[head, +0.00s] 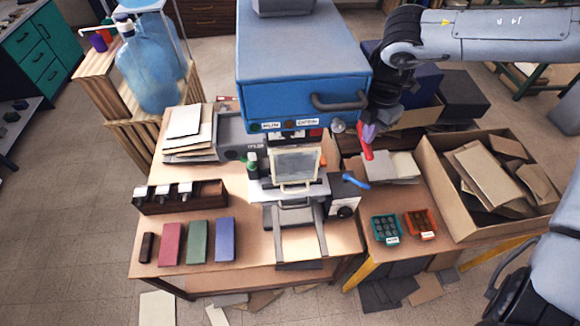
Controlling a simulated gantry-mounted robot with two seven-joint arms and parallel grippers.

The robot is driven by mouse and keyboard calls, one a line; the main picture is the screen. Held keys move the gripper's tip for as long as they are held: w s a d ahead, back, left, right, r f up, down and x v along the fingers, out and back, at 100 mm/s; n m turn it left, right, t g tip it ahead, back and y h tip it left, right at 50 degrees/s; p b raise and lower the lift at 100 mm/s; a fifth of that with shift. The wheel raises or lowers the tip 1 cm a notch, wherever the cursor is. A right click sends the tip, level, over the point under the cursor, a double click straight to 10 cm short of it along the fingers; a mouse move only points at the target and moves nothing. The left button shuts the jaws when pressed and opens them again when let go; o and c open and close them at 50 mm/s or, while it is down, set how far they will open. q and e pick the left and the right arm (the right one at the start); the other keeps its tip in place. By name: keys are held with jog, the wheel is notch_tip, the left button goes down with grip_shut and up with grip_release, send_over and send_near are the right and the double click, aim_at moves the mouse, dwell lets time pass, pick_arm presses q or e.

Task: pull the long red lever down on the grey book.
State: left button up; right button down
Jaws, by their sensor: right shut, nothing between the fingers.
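The long lever with a red grip (367,152) is at the right side of the blue machine (300,90), below its drawer handle. Its grip points downward and a little right. My right gripper (370,132) is shut, just above the red grip, with its fingertips close to or touching the lever. I cannot tell which. The gripper hides the upper part of the lever. A grey book cannot be made out clearly; a pale framed plate (295,166) sits on the bed below the machine. My left gripper is not in view.
A blue lever (355,181) and a black-knobbed box (344,196) are just below the red grip. Red, green and blue books (197,241) lie at front left. Small teal (386,229) and orange (421,224) trays and a large cardboard box (463,228) stand right.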

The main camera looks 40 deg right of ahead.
jog(key=shift+f, duration=0.1)
jog(key=shift+w+d+f+b, duration=0.1)
jog(key=shift+w+f+b, duration=0.05)
jog(key=shift+f+b, duration=0.45)
jog(key=shift+w+d+f+b, duration=0.1)
jog(key=shift+f+b, duration=0.35)
jog(key=shift+f, duration=0.15)
jog(key=shift+w+f, duration=0.1)
jog(key=shift+f, duration=0.25)
jog(key=shift+f+b, duration=0.1)
jog(key=shift+b, duration=0.2)
jog(key=shift+w+d+f+b, duration=0.15)
jog(key=shift+w+f+b, duration=0.1)
jog(key=shift+f+b, duration=0.3)
jog(key=shift+w+d+f+b, duration=0.2)
jog(key=shift+f+b, duration=0.25)
jog(key=shift+f, duration=0.2)
jog(key=shift+w+f, duration=0.15)
jog(key=shift+f, duration=0.15)
jog(key=shift+f+b, duration=0.1)
jog(key=shift+b, duration=0.25)
